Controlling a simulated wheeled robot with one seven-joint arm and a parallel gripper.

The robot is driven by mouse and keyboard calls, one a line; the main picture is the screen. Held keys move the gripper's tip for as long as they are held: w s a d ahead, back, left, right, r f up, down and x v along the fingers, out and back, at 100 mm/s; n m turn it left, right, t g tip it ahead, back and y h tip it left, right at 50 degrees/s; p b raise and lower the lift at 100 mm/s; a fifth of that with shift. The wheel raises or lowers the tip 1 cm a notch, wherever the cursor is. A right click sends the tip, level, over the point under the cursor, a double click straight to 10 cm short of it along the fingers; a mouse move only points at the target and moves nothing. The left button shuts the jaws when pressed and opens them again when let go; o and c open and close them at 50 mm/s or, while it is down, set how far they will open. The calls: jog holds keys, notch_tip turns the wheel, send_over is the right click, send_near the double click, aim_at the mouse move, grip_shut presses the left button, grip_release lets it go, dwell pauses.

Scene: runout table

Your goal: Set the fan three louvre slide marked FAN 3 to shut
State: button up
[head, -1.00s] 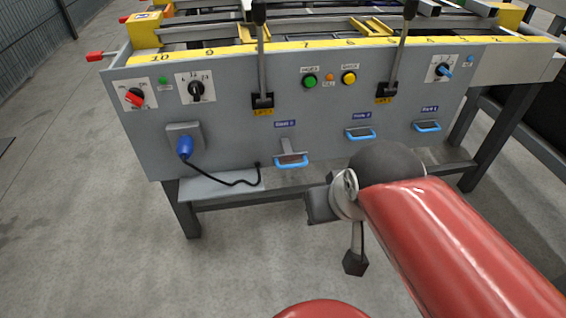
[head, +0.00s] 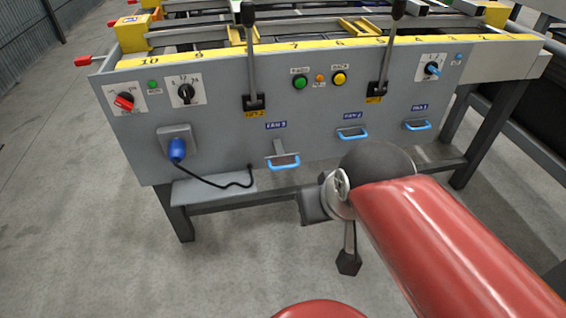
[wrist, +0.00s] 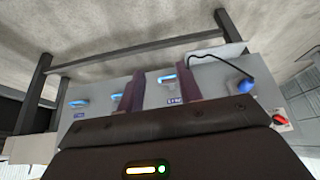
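The FAN 3 slide is a grey plate with a blue handle (head: 283,166), low on the grey panel below its blue FAN 3 label (head: 276,125). Its plate stands out from the panel, unlike the other two handles. In the wrist view, which is turned upside down, the blue FAN 3 handle (wrist: 167,78) shows between my two fingers, with its label nearby. My gripper (wrist: 161,70) is open and empty, with a clear gap between the fingers. It is apart from the handle. In the head view my red arm reaches in from the lower right, and the fingers are not clearly visible.
The FAN 2 handle (head: 352,134) and FAN 1 handle (head: 418,125) are to the right. A blue plug (head: 177,150) with a black cable is at left, above a grey shelf (head: 213,188). Two tall levers (head: 251,60) rise above. The floor in front is clear.

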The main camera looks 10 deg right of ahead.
aim_at(279, 169)
jog(key=shift+c, duration=0.9)
jog(key=shift+w+f, duration=0.15)
jog(key=shift+w, duration=0.1)
jog(key=shift+c, duration=0.7)
jog(key=w+f+n+g+h+b, duration=0.1)
jog(key=w+f+n+g+h, duration=0.55)
jog(key=w, duration=0.65)
jog(key=w+a+f+n+t+h, duration=0.1)
jog(key=w+a+f+t+h, duration=0.1)
jog(key=w, duration=0.1)
jog(key=w+a+f+n+t+h, duration=0.1)
jog(key=w+a+f+h, duration=0.2)
jog(key=w, duration=0.1)
jog(key=w+a+f+n+t+h, duration=0.1)
jog(key=w+a+f+t+h, duration=0.1)
jog(key=w+h, duration=0.1)
jog(key=shift+w+a+f+n+t+b, duration=0.15)
jog(key=shift+w+f+n+t+b, duration=0.2)
jog(key=shift+w, duration=0.25)
jog(key=x, duration=0.7)
jog(key=shift+d, duration=0.2)
